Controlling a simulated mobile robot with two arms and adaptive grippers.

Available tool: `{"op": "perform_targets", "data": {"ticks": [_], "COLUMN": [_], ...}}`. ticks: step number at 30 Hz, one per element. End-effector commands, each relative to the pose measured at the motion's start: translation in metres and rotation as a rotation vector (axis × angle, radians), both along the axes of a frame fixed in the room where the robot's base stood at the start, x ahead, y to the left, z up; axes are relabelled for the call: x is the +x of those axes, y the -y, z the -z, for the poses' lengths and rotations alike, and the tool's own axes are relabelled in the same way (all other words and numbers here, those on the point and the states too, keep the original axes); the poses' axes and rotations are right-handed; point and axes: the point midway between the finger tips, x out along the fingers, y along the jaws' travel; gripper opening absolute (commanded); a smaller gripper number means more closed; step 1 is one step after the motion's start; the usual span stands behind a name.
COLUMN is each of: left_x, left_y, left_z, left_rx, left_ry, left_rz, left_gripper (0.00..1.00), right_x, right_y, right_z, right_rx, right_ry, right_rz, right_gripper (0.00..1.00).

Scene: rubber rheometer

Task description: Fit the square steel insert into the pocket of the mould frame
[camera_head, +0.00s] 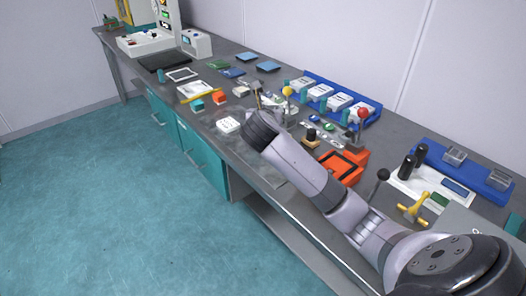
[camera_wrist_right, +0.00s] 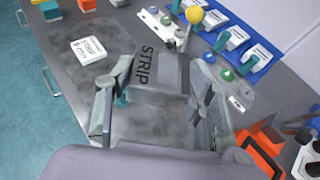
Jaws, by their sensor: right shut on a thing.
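My right gripper (camera_wrist_right: 152,98) has its two fingers on either side of a grey metal piece (camera_wrist_right: 158,73) marked STRIP, and is shut on it. I cannot tell for sure from its visible face whether this is the square steel insert. In the head view the right wrist hides most of the gripper and the piece, above the grey bench. An orange tray (camera_head: 358,156) with a dark square outline lies to the right of the wrist; its edge also shows in the right wrist view (camera_wrist_right: 262,146). I cannot clearly identify the mould frame or its pocket. My left gripper is not in view.
A white STRIP card (camera_wrist_right: 90,49) lies on the bench left of the gripper. A blue rack (camera_head: 312,81) with white boxes stands along the wall. A yellow ball-topped lever (camera_wrist_right: 194,16) rises beyond the gripper. The bench front edge is close.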

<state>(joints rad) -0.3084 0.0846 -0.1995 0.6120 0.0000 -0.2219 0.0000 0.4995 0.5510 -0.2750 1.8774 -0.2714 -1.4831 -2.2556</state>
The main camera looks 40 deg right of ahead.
Motion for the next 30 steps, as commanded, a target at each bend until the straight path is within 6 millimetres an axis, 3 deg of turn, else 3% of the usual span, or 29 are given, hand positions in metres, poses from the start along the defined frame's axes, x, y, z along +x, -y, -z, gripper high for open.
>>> {"op": "perform_targets", "data": {"ticks": [3, 9, 19, 25, 30], "left_x": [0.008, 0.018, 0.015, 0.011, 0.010], "left_y": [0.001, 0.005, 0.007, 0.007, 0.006], "left_z": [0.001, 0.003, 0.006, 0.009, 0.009], "left_rx": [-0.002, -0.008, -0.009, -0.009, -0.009], "left_ry": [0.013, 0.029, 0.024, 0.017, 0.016], "left_rz": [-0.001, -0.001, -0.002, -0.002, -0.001], "left_gripper": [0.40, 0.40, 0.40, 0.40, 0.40], "right_x": [-0.001, -0.001, 0.000, 0.000, 0.000], "right_y": [0.000, 0.000, 0.000, -0.001, 0.000], "right_z": [0.035, 0.083, 0.113, 0.143, 0.147], "right_rx": [0.000, 0.000, -0.001, 0.000, -0.002], "right_ry": [-0.004, -0.001, 0.003, 0.001, 0.004], "right_rz": [0.000, 0.000, -0.001, -0.002, -0.003], "right_gripper": [0.10, 0.10, 0.10, 0.10, 0.10]}}
